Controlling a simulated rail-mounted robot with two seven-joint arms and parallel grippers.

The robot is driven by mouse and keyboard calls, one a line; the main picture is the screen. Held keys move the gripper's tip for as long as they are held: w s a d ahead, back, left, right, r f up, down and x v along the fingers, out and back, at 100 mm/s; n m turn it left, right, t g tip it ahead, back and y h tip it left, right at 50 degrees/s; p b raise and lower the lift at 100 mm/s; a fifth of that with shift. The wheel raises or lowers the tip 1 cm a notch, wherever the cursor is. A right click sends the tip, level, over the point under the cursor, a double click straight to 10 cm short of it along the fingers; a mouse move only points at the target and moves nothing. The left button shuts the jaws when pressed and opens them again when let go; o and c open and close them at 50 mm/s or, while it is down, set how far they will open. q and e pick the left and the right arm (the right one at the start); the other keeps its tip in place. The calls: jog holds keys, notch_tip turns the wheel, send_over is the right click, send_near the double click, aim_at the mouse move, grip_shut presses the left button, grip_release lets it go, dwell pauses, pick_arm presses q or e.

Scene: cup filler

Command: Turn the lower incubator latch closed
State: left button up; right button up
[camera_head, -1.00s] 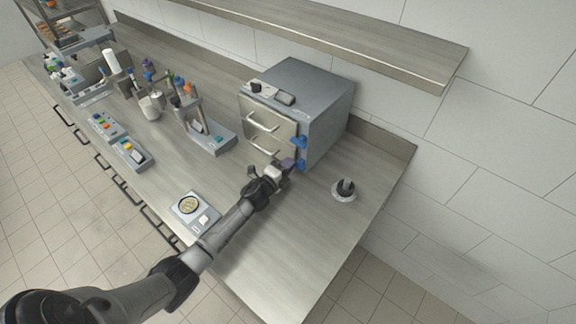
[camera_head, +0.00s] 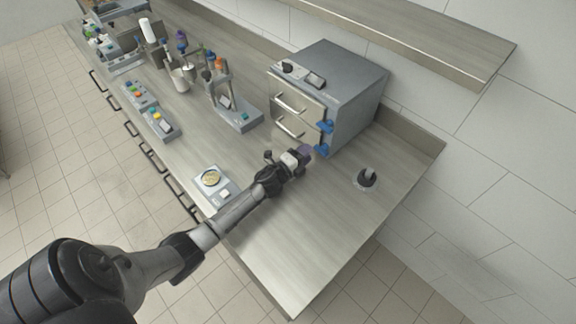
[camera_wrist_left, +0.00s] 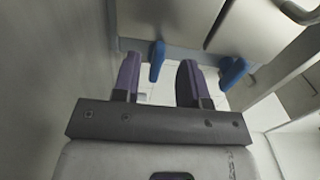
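The grey incubator (camera_head: 355,95) stands at the back right of the counter, with two doors facing left. The upper blue latch (camera_head: 325,126) and the lower blue latch (camera_head: 321,149) sit at the doors' right edge. My left gripper (camera_head: 304,152) is just in front of the lower latch. In the left wrist view, its two purple fingers (camera_wrist_left: 158,82) are apart with nothing held. The lower latch (camera_wrist_left: 157,60) shows beyond the gap between them, and the upper latch (camera_wrist_left: 232,72) lies right of the fingers. I cannot tell if a finger touches the latch. My right gripper is not in view.
A round dark-topped device (camera_head: 367,178) stands on the counter right of my gripper. A scale with a dish (camera_head: 211,178) is near the front edge. A stand (camera_head: 238,113) is left of the incubator. A shelf (camera_head: 420,35) hangs above. The counter's right end is clear.

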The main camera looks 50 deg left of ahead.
pick_arm(q)
jog(key=s, duration=1)
jog(key=shift+s+d+p, duration=0.25)
jog(key=shift+s+p, duration=0.05)
jog(key=shift+s, duration=0.1)
